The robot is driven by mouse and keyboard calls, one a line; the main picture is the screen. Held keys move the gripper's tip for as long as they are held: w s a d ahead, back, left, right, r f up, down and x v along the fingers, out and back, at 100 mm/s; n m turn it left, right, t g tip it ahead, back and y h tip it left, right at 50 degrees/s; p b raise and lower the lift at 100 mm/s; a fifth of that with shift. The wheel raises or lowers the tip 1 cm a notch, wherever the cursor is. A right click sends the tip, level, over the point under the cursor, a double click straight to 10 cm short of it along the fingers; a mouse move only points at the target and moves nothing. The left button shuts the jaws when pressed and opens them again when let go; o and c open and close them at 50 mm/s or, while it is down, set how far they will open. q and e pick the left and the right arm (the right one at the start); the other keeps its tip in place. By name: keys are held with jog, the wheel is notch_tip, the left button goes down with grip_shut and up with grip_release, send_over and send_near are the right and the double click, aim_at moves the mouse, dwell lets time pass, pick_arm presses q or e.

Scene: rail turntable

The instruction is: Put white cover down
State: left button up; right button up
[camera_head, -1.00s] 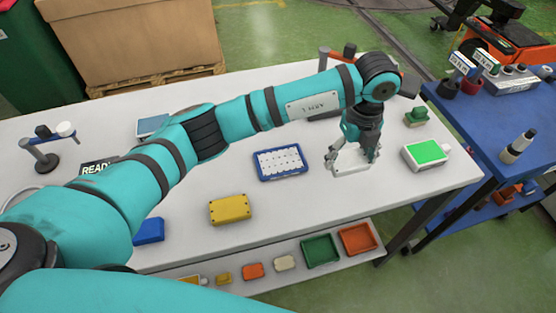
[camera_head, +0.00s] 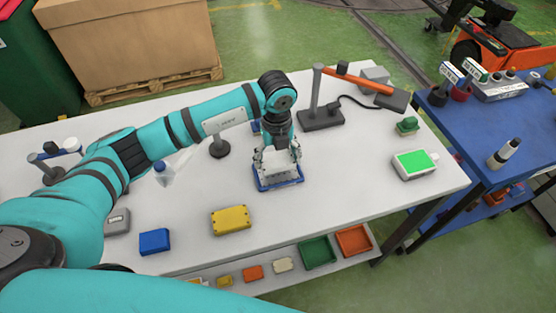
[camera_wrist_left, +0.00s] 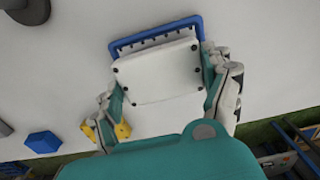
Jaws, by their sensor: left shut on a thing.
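The white cover (camera_head: 277,171) is a flat rectangular plate with dark spots near its corners. It also shows in the left wrist view (camera_wrist_left: 158,72). My left gripper (camera_head: 277,158) is shut on it, with fingers at its two sides. The cover is at the blue tray (camera_head: 281,186) and hides most of it. In the left wrist view only the tray's far blue rim (camera_wrist_left: 155,38) and part of one side show past the cover. I cannot tell whether cover and tray touch. My right gripper is not in view.
A yellow box (camera_head: 230,221) and a blue box (camera_head: 154,241) lie in front on the white table (camera_head: 345,185). A device with a green screen (camera_head: 415,164) stands at right. An orange-armed lamp (camera_head: 355,84) stands behind. The table right of the tray is clear.

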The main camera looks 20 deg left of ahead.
aim_at(278, 159)
pick_arm(q)
notch_tip(278, 159, down, 2)
jog(key=shift+f+p, duration=0.25)
jog(key=shift+p, duration=0.15)
jog(key=shift+f, duration=0.3)
jog(key=shift+d, duration=0.1)
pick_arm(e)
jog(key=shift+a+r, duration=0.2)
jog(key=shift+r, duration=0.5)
pick_arm(q)
jog(key=o, duration=1.5)
jog(key=shift+f, duration=0.1)
jog(key=shift+c, duration=0.2)
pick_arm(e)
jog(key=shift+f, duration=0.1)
pick_arm(q)
notch_tip(278, 159, up, 11)
jog(key=b, duration=0.2)
jog(key=shift+b, duration=0.35)
jog(key=shift+r, duration=0.6)
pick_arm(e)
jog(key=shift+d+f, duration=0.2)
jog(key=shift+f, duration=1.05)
